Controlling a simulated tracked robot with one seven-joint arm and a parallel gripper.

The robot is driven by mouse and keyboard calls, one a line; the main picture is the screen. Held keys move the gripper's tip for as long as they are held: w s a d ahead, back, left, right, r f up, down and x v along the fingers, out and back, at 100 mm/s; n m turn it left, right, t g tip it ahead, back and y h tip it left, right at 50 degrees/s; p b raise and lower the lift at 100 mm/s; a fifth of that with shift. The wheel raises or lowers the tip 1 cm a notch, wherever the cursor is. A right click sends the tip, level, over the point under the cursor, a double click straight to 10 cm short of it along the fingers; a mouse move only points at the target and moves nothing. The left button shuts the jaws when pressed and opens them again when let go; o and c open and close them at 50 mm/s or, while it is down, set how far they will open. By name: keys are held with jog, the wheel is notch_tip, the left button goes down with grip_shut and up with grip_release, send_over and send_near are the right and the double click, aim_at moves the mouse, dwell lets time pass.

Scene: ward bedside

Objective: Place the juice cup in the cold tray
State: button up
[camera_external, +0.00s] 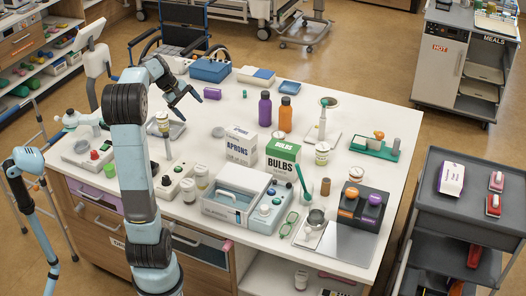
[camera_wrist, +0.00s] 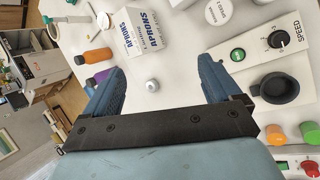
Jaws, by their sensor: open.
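My gripper (camera_external: 184,98) is raised over the back left of the white counter (camera_external: 340,108), open and empty. In the wrist view its fingers (camera_wrist: 162,80) are wide apart, with a small white round item (camera_wrist: 152,85) on the counter below, between them in the picture. I cannot pick out the juice cup for sure, nor a tray marked cold. At the top right stands a grey meal trolley (camera_external: 440,72) with HOT and MEALS labels. A tray (camera_external: 497,24) with small items is on its top; they are too small to tell apart.
A purple bottle (camera_external: 265,108) and an orange bottle (camera_external: 285,114) stand mid-counter, near the aprons box (camera_external: 240,146) and green bulbs box (camera_external: 282,154). Devices crowd the front. A dark cart (camera_external: 455,222) stands right. Floor (camera_external: 400,60) is open between counter and meal trolley.

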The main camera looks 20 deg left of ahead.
jog(key=s+d+r+m+y, duration=0.25)
jog(key=s+d+m, duration=0.6)
jog(key=s, duration=0.65)
jog(key=s+d+f+m+t+y, duration=0.1)
jog(key=s+d+f+m, duration=0.1)
jog(key=s, duration=0.4)
jog(key=s+d+f+m+t+y, duration=0.1)
jog(key=s+d+f+m+y, duration=0.1)
jog(key=s, duration=0.5)
jog(key=shift+s+d+f+m, duration=0.2)
jog(key=shift+d+f+m, duration=0.15)
jog(key=shift+d, duration=0.1)
jog(key=shift+o, duration=0.3)
